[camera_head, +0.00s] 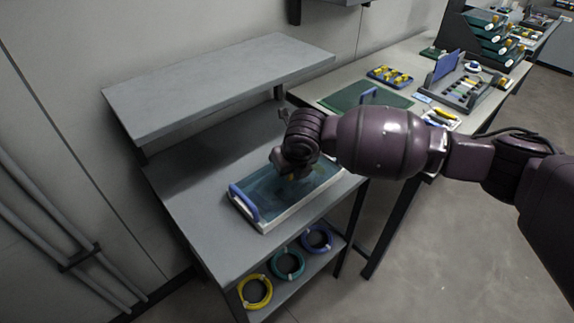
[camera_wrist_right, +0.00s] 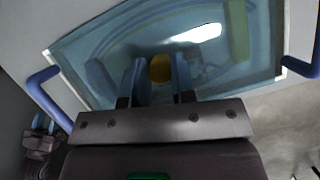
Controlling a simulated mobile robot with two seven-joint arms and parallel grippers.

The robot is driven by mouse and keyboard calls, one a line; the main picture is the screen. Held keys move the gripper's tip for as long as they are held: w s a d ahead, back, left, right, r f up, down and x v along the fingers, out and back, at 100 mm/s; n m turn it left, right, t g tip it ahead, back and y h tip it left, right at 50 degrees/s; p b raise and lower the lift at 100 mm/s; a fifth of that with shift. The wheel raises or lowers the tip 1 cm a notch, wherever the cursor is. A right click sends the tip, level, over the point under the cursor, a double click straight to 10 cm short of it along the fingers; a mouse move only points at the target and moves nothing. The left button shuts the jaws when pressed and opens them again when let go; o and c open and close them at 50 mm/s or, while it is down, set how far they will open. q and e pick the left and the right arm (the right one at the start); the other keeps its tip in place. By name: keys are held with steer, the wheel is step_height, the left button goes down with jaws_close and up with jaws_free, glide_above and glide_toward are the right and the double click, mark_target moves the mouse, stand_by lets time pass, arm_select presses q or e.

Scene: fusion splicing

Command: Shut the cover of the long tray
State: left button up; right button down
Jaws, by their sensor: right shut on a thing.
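The long tray (camera_head: 266,223) lies on the grey bench, with a blue handle at its left end. A clear bluish cover (camera_head: 262,184) lies over it; in the right wrist view the cover (camera_wrist_right: 105,50) fills most of the picture, with the tray's pale rim showing at the sides. My right gripper (camera_wrist_right: 160,75) points down at the cover and is shut on its yellow knob (camera_wrist_right: 160,68). Whether the cover is fully seated cannot be told. My left gripper (camera_wrist_right: 43,125) seems to show small at the lower left of the right wrist view; its jaws are unclear.
A grey raised shelf (camera_head: 220,80) stands behind the tray. Yellow (camera_head: 255,291), green (camera_head: 287,264) and blue (camera_head: 317,238) cable coils lie on the lower shelf. The table at right holds a green mat (camera_head: 345,96), a parts tray (camera_head: 465,90) and yellow pieces. Bare bench is left of the tray.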

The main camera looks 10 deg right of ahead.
mark_target(296, 188)
steer(key=c, duration=0.9)
jaws_free()
steer(key=shift+c, duration=0.2)
steer(key=shift+r, duration=0.25)
steer(key=p+v, duration=0.2)
steer(key=v, duration=0.8)
steer(key=shift+s+r, duration=0.1)
